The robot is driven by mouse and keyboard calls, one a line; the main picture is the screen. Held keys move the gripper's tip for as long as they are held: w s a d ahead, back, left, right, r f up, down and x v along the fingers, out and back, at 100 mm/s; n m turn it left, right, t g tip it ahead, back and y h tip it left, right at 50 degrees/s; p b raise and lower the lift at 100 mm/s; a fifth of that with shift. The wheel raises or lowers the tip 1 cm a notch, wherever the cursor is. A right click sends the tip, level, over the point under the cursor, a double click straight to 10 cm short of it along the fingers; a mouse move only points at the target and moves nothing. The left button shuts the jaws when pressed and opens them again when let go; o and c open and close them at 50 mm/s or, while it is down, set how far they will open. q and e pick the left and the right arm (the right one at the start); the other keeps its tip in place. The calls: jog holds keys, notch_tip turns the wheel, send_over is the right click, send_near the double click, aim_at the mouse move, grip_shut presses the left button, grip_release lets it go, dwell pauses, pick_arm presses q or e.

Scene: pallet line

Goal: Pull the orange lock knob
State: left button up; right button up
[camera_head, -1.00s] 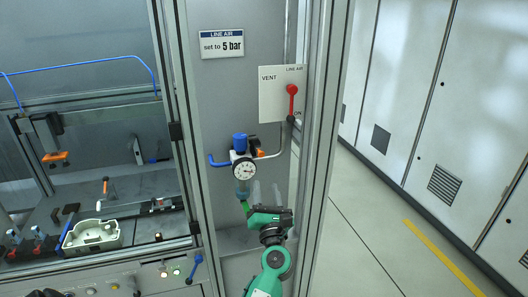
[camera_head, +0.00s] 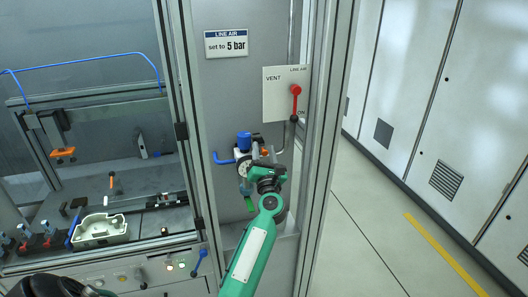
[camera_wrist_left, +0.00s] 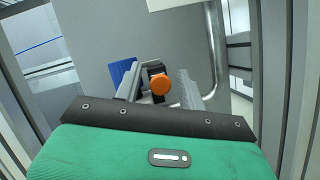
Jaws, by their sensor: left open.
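The orange lock knob (camera_wrist_left: 161,84) shows between the fingers of my left gripper (camera_wrist_left: 158,82) in the left wrist view. The fingers are open, one to each side of it; I cannot tell whether either touches it. In the head view the orange knob (camera_head: 264,152) is a small spot just beyond my left gripper (camera_head: 262,160). It sits on the right of the air regulator with the blue cap (camera_head: 244,140), which also shows in the left wrist view (camera_wrist_left: 123,73). My right gripper is not in view.
A panel with a red lever (camera_head: 296,92), marked VENT and ON, is above right of the gripper. A pipe (camera_wrist_left: 215,50) runs beside the regulator. A frame post (camera_head: 320,150) stands close on the right. A pale housing (camera_head: 100,230) lies inside the cell at left.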

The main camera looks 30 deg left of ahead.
pick_arm(q)
jog(key=shift+c, duration=0.2)
grip_shut()
jog(key=shift+s+d, duration=0.3)
jog(key=shift+d, duration=0.1)
jog(key=shift+s+d, duration=0.55)
jog(key=shift+d, duration=0.05)
jog(key=shift+f, duration=0.15)
grip_release()
jog(key=shift+o, duration=0.2)
jog(key=shift+d, duration=0.1)
